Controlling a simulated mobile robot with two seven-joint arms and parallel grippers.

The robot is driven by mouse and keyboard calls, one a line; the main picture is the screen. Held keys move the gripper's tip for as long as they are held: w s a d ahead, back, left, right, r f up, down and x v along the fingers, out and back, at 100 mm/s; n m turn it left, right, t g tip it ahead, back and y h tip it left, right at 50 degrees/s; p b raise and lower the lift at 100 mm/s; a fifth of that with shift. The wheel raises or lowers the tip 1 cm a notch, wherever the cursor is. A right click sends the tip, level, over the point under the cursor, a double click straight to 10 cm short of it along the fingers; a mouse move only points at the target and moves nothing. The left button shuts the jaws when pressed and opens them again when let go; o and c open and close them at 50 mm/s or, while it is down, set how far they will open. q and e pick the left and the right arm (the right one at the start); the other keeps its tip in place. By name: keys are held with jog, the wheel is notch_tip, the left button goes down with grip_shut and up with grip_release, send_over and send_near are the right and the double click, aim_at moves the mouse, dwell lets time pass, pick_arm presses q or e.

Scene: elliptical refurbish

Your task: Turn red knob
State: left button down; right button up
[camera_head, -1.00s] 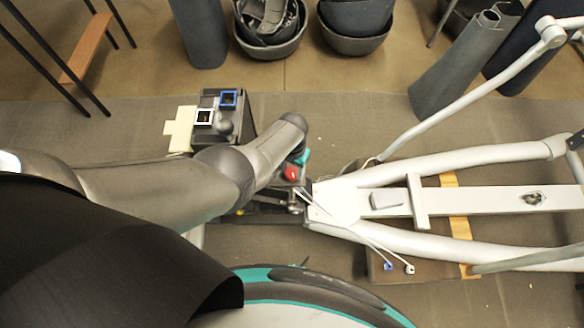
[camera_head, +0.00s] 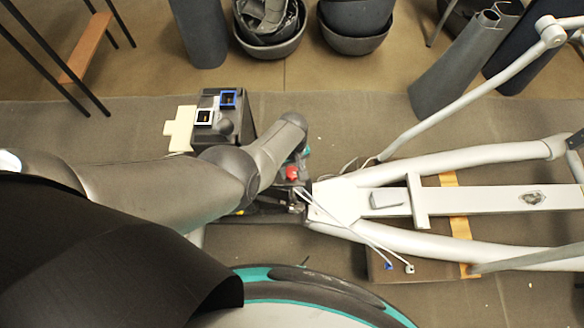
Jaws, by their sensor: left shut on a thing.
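The red knob (camera_head: 292,173) shows as a small red spot on the dark mechanism at the near end of the white frame. My left arm comes in from the left and bends over this mechanism. My left gripper (camera_head: 297,162) is at the end of that arm, right at the knob, mostly hidden under the wrist. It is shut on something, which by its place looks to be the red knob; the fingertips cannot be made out. My right gripper does not show.
The white frame (camera_head: 460,198) with long tubes fills the right side. Two cables with a blue plug (camera_head: 388,265) and a white plug (camera_head: 409,268) hang across it. A dark box with blue and white sockets (camera_head: 228,97) stands behind my arm. Bins (camera_head: 356,27) stand at the back.

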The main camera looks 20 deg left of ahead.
aim_at(292, 172)
pick_arm(q)
jog(key=shift+n, duration=0.6)
jog(key=shift+c, duration=1.5)
grip_release()
notch_tip(292, 172, up, 15)
jog(key=p, duration=1)
